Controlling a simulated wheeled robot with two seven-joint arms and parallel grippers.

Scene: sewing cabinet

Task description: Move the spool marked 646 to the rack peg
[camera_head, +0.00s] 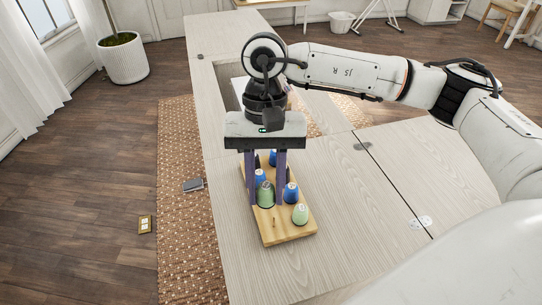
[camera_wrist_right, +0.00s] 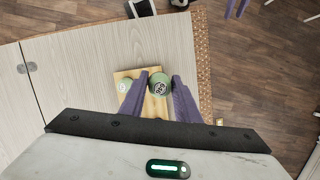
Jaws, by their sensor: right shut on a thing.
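The wooden spool rack (camera_head: 288,236) stands on the cabinet top in the head view. My right gripper (camera_head: 266,199) is shut on a green spool (camera_head: 265,187) over the rack. In the right wrist view this spool (camera_wrist_right: 159,84) sits between my fingertips, its label seeming to read 646 upside down. It looks larger than the other green spool (camera_wrist_right: 124,86), as if raised. A bare peg (camera_head: 274,221) shows at the rack's front left. My left gripper (camera_wrist_right: 236,8) seems to show only in the right wrist view, its purple fingers apart and empty.
Another green spool (camera_head: 300,215) stands at the rack's front right, with a blue spool (camera_head: 291,193) just behind it. More blue spools are partly hidden by my fingers. The cabinet top (camera_head: 340,205) right of the rack is clear. A patterned rug (camera_head: 188,225) lies left.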

